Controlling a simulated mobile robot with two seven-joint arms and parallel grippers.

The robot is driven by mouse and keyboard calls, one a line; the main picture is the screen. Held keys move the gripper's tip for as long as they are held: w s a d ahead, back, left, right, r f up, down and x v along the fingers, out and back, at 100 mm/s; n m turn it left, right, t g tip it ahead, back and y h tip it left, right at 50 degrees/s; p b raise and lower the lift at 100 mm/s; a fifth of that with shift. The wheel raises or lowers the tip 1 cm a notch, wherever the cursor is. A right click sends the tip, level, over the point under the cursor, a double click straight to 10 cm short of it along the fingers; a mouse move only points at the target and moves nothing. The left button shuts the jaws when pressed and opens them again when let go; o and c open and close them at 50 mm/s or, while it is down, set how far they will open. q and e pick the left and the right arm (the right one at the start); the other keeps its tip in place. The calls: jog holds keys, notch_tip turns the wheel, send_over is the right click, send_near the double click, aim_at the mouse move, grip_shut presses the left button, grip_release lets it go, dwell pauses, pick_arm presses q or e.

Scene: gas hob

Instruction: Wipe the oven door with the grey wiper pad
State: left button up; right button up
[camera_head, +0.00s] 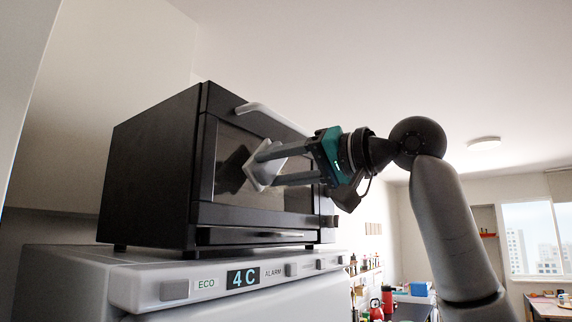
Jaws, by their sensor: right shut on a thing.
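The black oven (152,170) stands on a white appliance, its door (285,198) facing right and towards me. A pale handle (270,117) runs along the top of the door. My right gripper (268,165) comes in from the right and is shut on the grey wiper pad (262,178). The pad is tilted in front of the door glass, and a dark reflection or shadow of it shows on the glass to its left. I cannot tell whether the pad touches the glass. My left gripper is not in view.
The white appliance (135,285) under the oven has a front panel with a display (243,278) reading 4 C and several buttons. Dark knobs (327,221) sit at the oven's right edge. A counter with red and blue items (410,292) is far off at the lower right.

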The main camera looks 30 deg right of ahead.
jog(key=shift+p+x, duration=0.45)
jog(key=shift+x, duration=0.55)
dwell(0.6)
jog(key=w+d+p, duration=0.4)
jog(key=d+p, duration=0.1)
jog(key=d, duration=0.5)
dwell(0.9)
